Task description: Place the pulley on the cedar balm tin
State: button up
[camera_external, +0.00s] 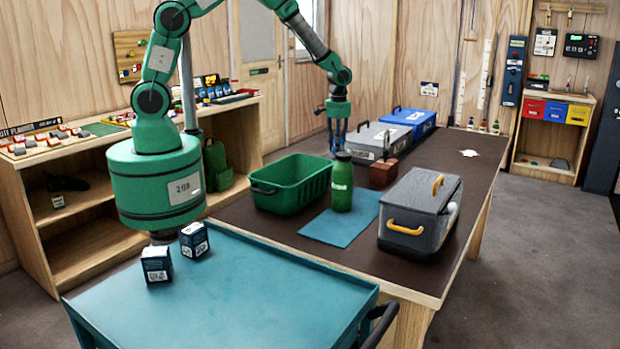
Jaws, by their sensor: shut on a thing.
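My gripper (337,145) hangs pointing down at the far left side of the long dark table (300,230), beyond the green bottle and left of the grey case. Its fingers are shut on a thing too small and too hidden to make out. I cannot tell whether that thing is the pulley. I cannot pick out the pulley or the cedar balm tin for certain elsewhere in this view. The lower ends of the fingers are partly covered by the bottle's cap.
Near my gripper stand a green crate (263,198), a green bottle (342,186) on a blue mat (325,228), a red-brown box (383,174), a grey case (364,137) and a blue case (409,115). A grey cooler (410,222) stands nearer. The table's far right is mostly clear.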

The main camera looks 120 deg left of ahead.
jog(key=shift+f+b, duration=0.35)
jog(key=shift+f, duration=1.5)
jog(key=shift+f, duration=0.1)
jog(key=o, duration=1.2)
notch_tip(320, 180, up, 12)
jog(key=shift+r+p, duration=0.1)
jog(key=shift+p, duration=0.95)
